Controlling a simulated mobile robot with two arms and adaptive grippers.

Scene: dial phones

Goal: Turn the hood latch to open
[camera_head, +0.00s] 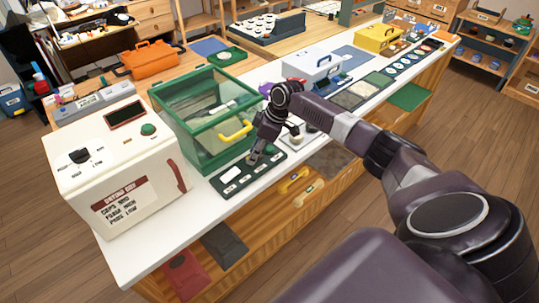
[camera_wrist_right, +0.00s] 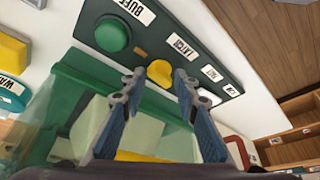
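The hood (camera_head: 208,115) is a green-framed box with clear panels and a yellow handle (camera_head: 235,131), standing on the white counter. In front of it lies a dark green control panel (camera_head: 229,187), also seen in the right wrist view (camera_wrist_right: 205,55). There, a yellow knob (camera_wrist_right: 159,73) sits beside a label reading LATCH. My right gripper (camera_head: 256,155) is over the panel. In the right wrist view its two fingertips (camera_wrist_right: 160,78) are apart, one on each side of the yellow knob; I cannot tell whether they touch it. My left gripper is not in view.
A green button (camera_wrist_right: 113,34) labelled BUFF is on the same panel, with white controls at the other end. A cream drying box (camera_head: 115,175) stands left of the hood. A white case (camera_head: 312,66) and a yellow case (camera_head: 378,38) stand farther along the counter.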

